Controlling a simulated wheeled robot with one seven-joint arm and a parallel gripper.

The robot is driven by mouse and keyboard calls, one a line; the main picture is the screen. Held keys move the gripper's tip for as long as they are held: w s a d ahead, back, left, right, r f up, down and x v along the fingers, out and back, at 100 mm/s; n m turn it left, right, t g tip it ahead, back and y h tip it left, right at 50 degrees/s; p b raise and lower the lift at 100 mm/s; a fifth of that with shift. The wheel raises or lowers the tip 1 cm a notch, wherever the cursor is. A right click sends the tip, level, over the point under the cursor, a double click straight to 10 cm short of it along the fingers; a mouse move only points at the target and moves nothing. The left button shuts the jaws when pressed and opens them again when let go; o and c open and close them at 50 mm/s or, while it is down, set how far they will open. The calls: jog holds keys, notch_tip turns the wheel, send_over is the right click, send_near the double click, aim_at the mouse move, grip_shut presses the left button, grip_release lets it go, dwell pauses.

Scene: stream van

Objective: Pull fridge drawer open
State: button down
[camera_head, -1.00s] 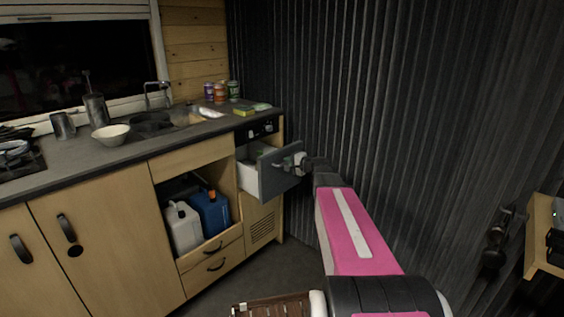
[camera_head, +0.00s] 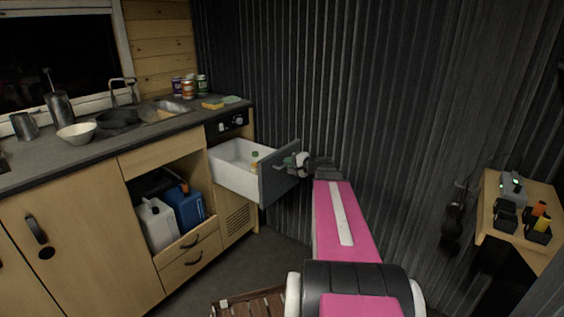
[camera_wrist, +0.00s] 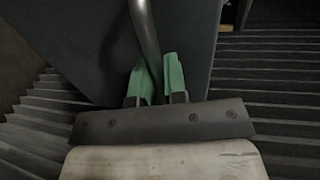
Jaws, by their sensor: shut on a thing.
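The fridge drawer (camera_head: 237,177) is a white bin with a dark grey front panel (camera_head: 279,175), standing well out from the counter unit under the black control panel. A bottle with a green cap (camera_head: 255,160) shows inside it. My gripper (camera_head: 298,161) is at the outer face of the drawer front. In the wrist view, the green fingertips of my gripper (camera_wrist: 159,80) are shut on the curved metal handle (camera_wrist: 144,28), with the dark drawer front (camera_wrist: 90,45) behind. The handle's lower end is hidden between the fingers.
The counter (camera_head: 100,140) holds a sink, a white bowl (camera_head: 77,133) and several cans. White and blue jugs (camera_head: 184,208) stand in the open cabinet. A corrugated wall (camera_head: 300,80) is close behind the drawer. A wooden shelf (camera_head: 515,245) with small devices is at right.

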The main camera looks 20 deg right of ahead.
jog(key=shift+v, duration=0.8)
jog(key=shift+f, duration=0.15)
jog(key=c, duration=1.2)
grip_release()
jog(key=shift+s+d, duration=0.1)
jog(key=v, duration=1)
jog(key=shift+s+d, duration=0.2)
